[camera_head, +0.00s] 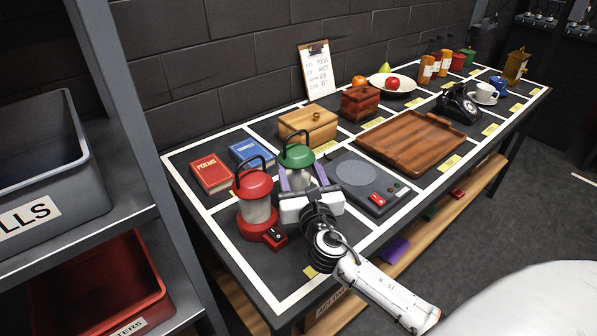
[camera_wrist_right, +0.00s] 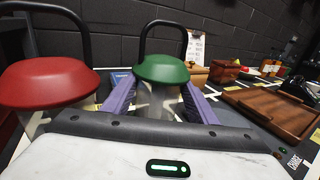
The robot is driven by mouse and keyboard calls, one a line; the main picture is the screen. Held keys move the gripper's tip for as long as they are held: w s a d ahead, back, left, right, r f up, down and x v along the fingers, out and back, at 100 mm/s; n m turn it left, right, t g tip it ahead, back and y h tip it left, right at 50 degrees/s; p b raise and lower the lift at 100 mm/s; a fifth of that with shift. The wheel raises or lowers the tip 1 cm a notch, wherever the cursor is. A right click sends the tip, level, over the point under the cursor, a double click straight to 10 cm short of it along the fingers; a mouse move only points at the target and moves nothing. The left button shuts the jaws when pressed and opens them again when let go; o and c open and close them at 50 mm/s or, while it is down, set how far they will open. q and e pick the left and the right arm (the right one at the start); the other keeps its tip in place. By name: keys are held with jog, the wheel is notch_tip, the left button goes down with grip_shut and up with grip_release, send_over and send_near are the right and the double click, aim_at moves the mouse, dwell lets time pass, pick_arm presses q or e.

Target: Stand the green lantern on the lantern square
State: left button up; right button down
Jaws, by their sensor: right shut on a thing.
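The green lantern (camera_head: 297,156) has a green cap, a clear body and a black loop handle. It is upright just behind and right of the red lantern (camera_head: 255,203). My right gripper (camera_head: 304,180) is shut on its body, one purple finger on each side; the wrist view also shows the green lantern (camera_wrist_right: 163,69) between the fingers. The gripper hides its base, so I cannot tell whether it touches the table. The red lantern stands in the front left taped square (camera_head: 287,283), whose yellow label is too small to read. My left gripper is not in view.
A charging plate (camera_head: 354,172) with a red button lies close right of the gripper. Red and blue books (camera_head: 211,173) and a wooden box (camera_head: 308,124) are behind. A wooden tray (camera_head: 411,140) lies farther right. The front left square has bare room right of the red lantern.

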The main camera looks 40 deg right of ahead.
dwell(0.3)
jog(key=c, duration=0.7)
grip_release()
jog(key=shift+f, duration=0.1)
jog(key=shift+r, duration=0.2)
jog(key=shift+s+a+f, duration=0.1)
jog(key=shift+s+a, duration=0.05)
jog(key=shift+s, duration=0.2)
jog(key=v, duration=1.1)
jog(key=shift+s+b, duration=0.2)
jog(key=shift+b, duration=0.2)
